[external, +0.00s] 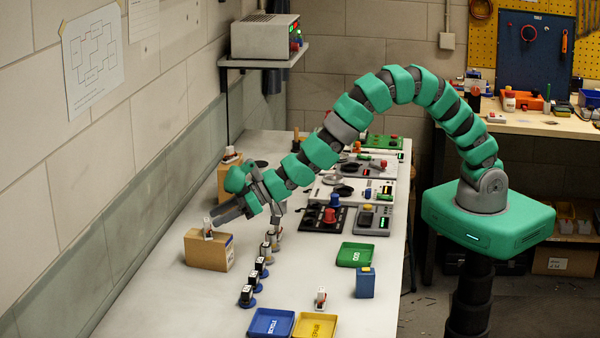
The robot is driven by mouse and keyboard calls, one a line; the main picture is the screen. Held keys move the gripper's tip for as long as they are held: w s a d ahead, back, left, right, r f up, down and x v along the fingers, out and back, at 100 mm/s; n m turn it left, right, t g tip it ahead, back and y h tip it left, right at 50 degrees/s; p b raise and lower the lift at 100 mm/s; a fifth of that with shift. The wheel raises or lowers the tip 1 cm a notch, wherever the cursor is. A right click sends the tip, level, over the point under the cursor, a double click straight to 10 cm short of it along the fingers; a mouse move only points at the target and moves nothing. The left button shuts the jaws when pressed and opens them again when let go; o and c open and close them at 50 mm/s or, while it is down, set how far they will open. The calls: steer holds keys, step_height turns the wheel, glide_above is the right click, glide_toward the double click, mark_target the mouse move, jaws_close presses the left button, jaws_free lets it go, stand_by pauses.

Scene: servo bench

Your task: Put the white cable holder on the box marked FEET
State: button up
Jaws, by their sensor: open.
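A small white upright piece with a red mark (208,228) stands on a brown cardboard box (205,252) at the left of the bench. A similar white piece (320,297) stands on the bench behind the yellow tray. A third white piece (229,151) sits on a farther cardboard box (227,172) by the wall. I cannot tell which piece is the cable holder, and no FEET marking is readable on either box. My gripper (248,216) is open above the bench, right of the nearer box. Its left finger reaches close to the white piece there; contact cannot be told.
A row of dark-and-white pieces on round bases (253,278) stands right of the nearer box. Blue (271,321), yellow (315,326) and green (355,254) trays and a blue block (366,283) are at the front right. Control panels (330,217) fill the bench behind.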

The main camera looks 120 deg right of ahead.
steer(key=v, duration=1)
steer(key=shift+b, duration=0.45)
steer(key=shift+f, duration=0.1)
steer(key=s+a+r+n+t+y, duration=0.1)
steer(key=a+r, duration=0.3)
steer(key=r, duration=0.5)
steer(key=s+a+r, duration=0.1)
steer(key=a+r, duration=0.3)
steer(key=r, duration=0.6)
steer(key=a+r+n+t+y, duration=0.1)
steer(key=a+r, duration=0.3)
steer(key=r, duration=0.5)
steer(key=s+a+r+y, duration=0.1)
steer(key=s+a+r, duration=0.2)
steer(key=s+r, duration=0.3)
steer(key=s+a+r+n+t, duration=0.1)
steer(key=s+a+r, duration=0.2)
steer(key=s+r, duration=0.3)
steer(key=s+a+r+n+y, duration=0.1)
steer(key=s+a+r, duration=0.3)
steer(key=s+r, duration=0.3)
step_height(320, 180, up, 4)
steer(key=shift+y, duration=0.3)
